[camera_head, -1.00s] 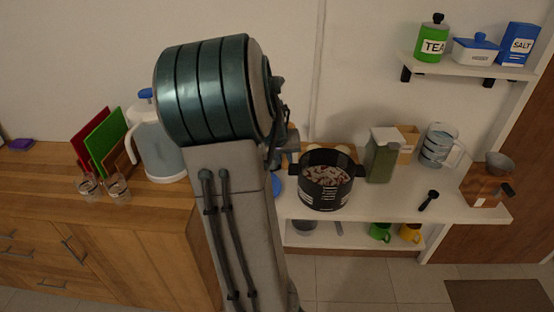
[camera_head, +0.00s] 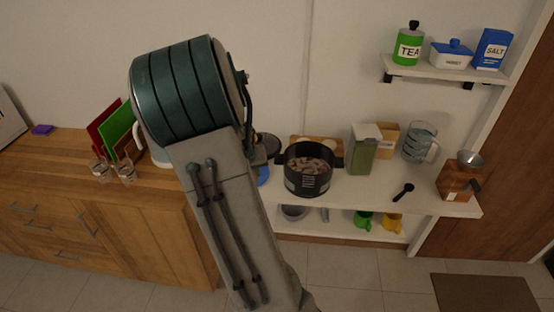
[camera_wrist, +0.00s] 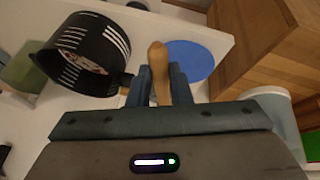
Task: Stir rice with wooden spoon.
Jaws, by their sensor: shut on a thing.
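A black pot (camera_head: 305,181) stands on the white counter, and rice with darker bits (camera_head: 312,164) shows inside it. The pot also shows at the upper left of the wrist view (camera_wrist: 88,62), with a little of its contents. My gripper (camera_wrist: 158,85) is shut on a light brown wooden handle, the wooden spoon (camera_wrist: 157,58), in the wrist view. The gripper is beside the pot, near its side handle. The spoon's far end is hidden. In the head view my arm covers the gripper and the spoon.
A blue round mat (camera_wrist: 190,60) lies next to the gripper. A green box (camera_head: 361,152), a glass jug (camera_head: 419,145) and a black scoop (camera_head: 403,191) stand or lie right of the pot. A wooden cabinet (camera_head: 150,215) is at left.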

